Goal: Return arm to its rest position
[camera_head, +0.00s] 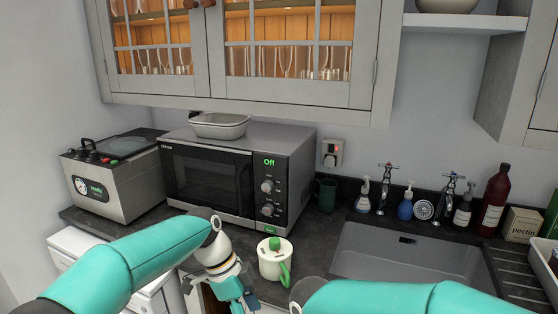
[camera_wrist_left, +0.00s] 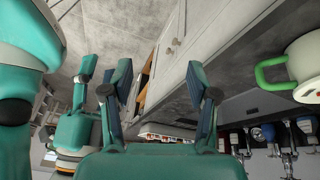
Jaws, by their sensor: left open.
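My left arm (camera_head: 130,262) reaches in from the left in the head view. My left gripper (camera_head: 232,290) hangs low in front of the counter, left of a white lidded mug (camera_head: 270,266) and apart from it. In the left wrist view the two fingers of the left gripper (camera_wrist_left: 163,85) are spread with nothing between them. The mug, with its green handle, also shows at the right edge there (camera_wrist_left: 307,62). My right arm (camera_head: 390,297) comes in from the lower right; its gripper is out of the head view. Another teal gripper (camera_wrist_left: 82,100) shows partly in the wrist view.
The counter (camera_head: 325,232) carries a microwave (camera_head: 240,175) with a dish (camera_head: 219,125) on top, a steel appliance (camera_head: 112,175) and a dark green mug (camera_head: 326,195). A sink (camera_head: 410,262) and several bottles are at right. The glazed cabinet (camera_head: 245,100) hangs above with doors shut.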

